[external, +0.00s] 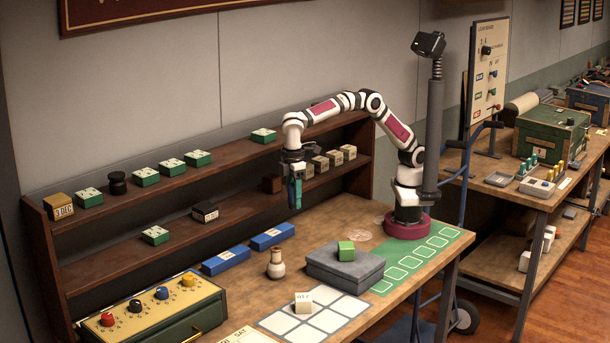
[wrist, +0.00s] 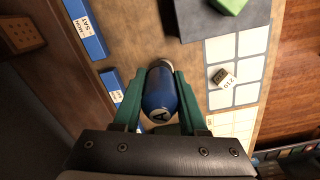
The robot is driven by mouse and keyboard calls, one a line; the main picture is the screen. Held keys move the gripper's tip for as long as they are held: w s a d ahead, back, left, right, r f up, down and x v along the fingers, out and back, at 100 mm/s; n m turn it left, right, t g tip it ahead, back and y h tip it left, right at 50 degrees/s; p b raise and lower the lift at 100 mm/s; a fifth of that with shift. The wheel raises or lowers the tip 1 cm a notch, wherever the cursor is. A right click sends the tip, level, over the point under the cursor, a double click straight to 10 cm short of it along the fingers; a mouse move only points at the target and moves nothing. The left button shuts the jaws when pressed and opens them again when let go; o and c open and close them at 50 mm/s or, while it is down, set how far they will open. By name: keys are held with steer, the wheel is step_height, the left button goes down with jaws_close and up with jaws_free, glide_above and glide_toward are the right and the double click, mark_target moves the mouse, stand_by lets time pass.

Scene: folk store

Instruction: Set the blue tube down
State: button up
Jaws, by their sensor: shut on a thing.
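My gripper (external: 296,198) hangs pointing down above the table, in front of the shelf. In the wrist view its green fingers (wrist: 159,76) are shut on the blue tube (wrist: 160,95), one on each side. The tube's near end carries a white disc with a letter A. A pale rounded shape shows at its far end; I cannot tell if it belongs to the tube or lies beyond it. In the external view the tube is hard to tell from the fingers.
A small beige bottle (external: 276,265) stands on the table below my gripper. Blue boxes (external: 226,261) lie along the shelf side. A grey block (external: 330,270) bears a green cube (external: 346,251). A white-squared mat (external: 272,321) bears a cream cube (external: 303,304). A wooden shelf (external: 110,262) stands behind.

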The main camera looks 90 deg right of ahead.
steer(key=n, duration=0.2)
glide_above(312, 287)
step_height(312, 287, down, 11)
step_height(312, 287, down, 11)
steer(key=shift+r, duration=0.2)
steer(key=shift+f, duration=0.1)
steer(key=o, duration=1)
